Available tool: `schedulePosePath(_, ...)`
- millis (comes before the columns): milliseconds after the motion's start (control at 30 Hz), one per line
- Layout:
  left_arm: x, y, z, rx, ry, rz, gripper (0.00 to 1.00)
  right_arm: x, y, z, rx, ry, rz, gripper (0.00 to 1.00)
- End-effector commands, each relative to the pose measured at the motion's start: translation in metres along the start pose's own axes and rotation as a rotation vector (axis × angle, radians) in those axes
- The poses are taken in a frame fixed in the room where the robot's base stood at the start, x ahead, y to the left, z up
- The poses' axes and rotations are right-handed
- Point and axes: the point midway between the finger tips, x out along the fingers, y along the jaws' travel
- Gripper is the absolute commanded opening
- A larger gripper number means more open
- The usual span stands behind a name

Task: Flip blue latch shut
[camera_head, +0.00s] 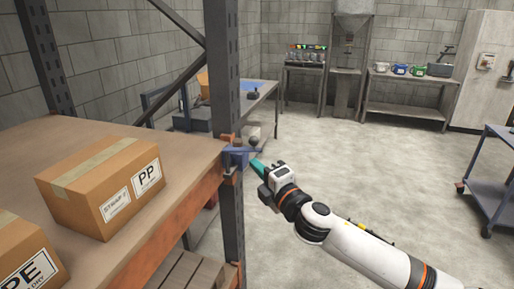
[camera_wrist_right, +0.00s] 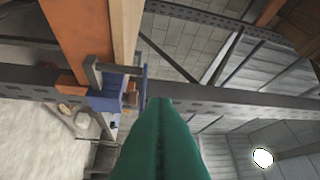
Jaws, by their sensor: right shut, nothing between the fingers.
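The blue latch (camera_head: 238,158) sits on the dark upright post at the corner of the wooden shelf in the head view. In the right wrist view the blue latch (camera_wrist_right: 106,98) shows beside the orange beam, with a grey bar on it. My right gripper (camera_head: 255,164) has green fingers and is shut and empty, its tips just right of the latch. In the wrist view the right gripper (camera_wrist_right: 160,104) points up the picture, close to the latch's right side. I cannot tell whether it touches the latch. My left gripper is not in view.
Cardboard boxes, one marked PP (camera_head: 100,185), stand on the wooden shelf (camera_head: 165,150). The dark post (camera_head: 226,80) rises at the shelf corner. A workbench (camera_head: 262,98) stands behind it. The concrete floor (camera_head: 370,165) to the right is mostly clear, with a cart (camera_head: 490,190) at the far right.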

Motion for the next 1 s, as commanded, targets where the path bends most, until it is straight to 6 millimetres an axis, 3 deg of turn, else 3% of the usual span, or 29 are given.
schedulePosePath(100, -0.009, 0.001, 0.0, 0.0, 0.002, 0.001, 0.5, 0.025, -0.003, 0.0, 0.001, 0.0, 0.0, 0.0)
schedulePosePath(333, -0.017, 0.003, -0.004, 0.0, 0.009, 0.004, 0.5, 0.046, -0.001, -0.023, 0.0, 0.002, 0.0, 0.0)
schedulePosePath(1000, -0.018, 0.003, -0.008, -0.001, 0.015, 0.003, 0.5, 0.047, 0.001, -0.036, 0.001, -0.008, 0.0, 0.0)
